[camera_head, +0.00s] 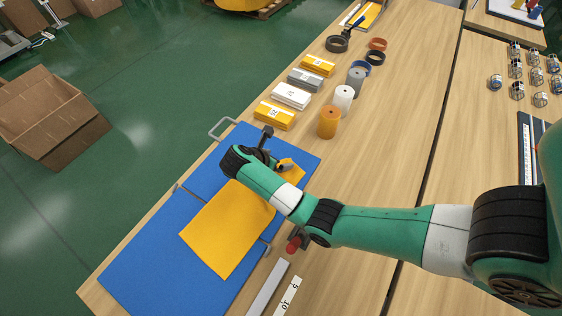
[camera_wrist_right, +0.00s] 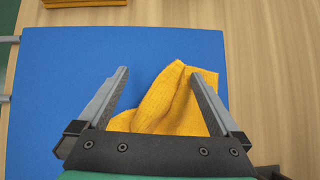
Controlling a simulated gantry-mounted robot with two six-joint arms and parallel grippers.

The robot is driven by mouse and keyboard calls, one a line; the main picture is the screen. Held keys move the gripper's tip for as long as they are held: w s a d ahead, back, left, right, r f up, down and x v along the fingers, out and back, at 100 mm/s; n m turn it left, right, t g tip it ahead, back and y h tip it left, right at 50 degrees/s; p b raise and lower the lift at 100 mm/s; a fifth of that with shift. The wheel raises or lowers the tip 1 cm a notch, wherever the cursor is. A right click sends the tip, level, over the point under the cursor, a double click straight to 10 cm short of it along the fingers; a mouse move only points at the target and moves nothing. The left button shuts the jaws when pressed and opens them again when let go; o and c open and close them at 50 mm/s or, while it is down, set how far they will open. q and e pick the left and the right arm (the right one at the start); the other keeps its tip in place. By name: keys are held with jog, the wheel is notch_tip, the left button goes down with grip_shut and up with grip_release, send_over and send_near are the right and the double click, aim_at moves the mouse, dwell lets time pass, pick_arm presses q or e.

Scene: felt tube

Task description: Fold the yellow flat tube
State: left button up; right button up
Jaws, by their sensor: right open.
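The yellow flat tube (camera_head: 228,228) lies on the blue mat (camera_head: 140,262) in the head view. Its wide part looks flat, and my right arm crosses over its far part. Its far end is creased and bunched in the right wrist view (camera_wrist_right: 170,108). My right gripper (camera_wrist_right: 161,75) is open, its two fingers on either side of the bunched cloth. The right-hand finger overlaps the cloth's edge; I cannot tell whether it touches. In the head view the right gripper (camera_head: 284,166) is at the tube's far end, partly hidden by my wrist. My left gripper is not in view.
Yellow, white and grey folded stacks (camera_head: 291,96) and upright rolls (camera_head: 328,122) stand beyond the mat. A ruler (camera_head: 287,298) lies by the mat's near right edge. A wire handle (camera_head: 222,128) sticks out at the mat's far left. Bare table lies right of the rolls.

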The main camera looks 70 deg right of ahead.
jog(key=shift+d+f, duration=0.2)
dwell(0.3)
jog(key=shift+s+d+f+b, duration=0.1)
jog(key=shift+d+f+b, duration=0.25)
jog(key=shift+f, duration=0.1)
jog(key=shift+c, duration=0.2)
grip_shut()
dwell(0.5)
